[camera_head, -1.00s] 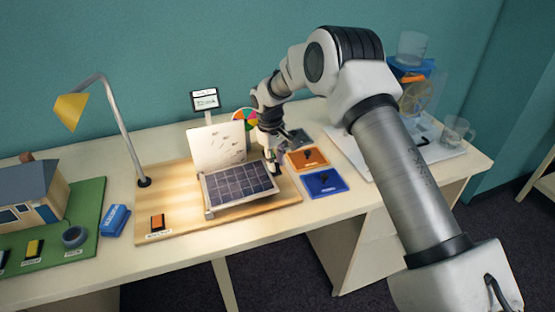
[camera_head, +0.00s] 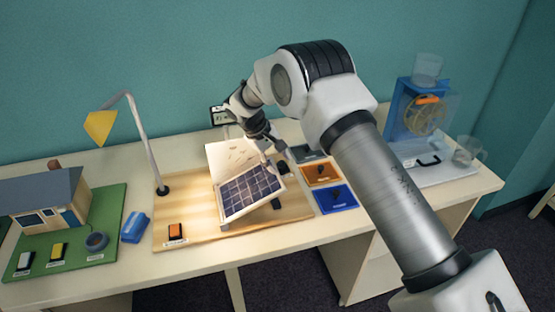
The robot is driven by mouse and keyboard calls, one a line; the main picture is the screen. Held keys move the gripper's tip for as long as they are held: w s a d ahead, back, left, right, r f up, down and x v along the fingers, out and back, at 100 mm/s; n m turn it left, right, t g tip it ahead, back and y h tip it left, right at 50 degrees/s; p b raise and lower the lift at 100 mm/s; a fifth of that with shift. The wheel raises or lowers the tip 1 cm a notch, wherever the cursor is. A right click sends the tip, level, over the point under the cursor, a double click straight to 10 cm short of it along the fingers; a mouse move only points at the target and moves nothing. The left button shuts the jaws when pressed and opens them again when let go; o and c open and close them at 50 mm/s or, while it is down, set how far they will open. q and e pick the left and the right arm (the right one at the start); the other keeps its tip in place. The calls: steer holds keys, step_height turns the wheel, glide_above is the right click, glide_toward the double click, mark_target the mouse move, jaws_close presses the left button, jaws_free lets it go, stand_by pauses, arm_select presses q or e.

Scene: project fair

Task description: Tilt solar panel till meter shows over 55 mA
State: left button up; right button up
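The solar panel (camera_head: 249,191) is a dark gridded plate in a pale frame on the wooden board (camera_head: 195,225). It is tilted, its right and far side raised off the board. My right gripper (camera_head: 274,168) is at the panel's upper right edge, with its fingers close to or touching the frame; whether they are shut on it is too small to tell. The meter (camera_head: 218,115) stands behind, partly hidden by my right arm, and its reading is not legible. The yellow lamp (camera_head: 101,126) leans over the board from the left. My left gripper is not in view.
An orange switch (camera_head: 175,232) sits at the board's front left. Orange (camera_head: 323,172) and blue (camera_head: 337,198) squares lie to the right. A model house (camera_head: 45,205) is left, a blue water-wheel stand (camera_head: 405,115) right. The front table edge is clear.

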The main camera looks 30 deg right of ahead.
steer(key=v, duration=1.2)
steer(key=shift+f, duration=0.1)
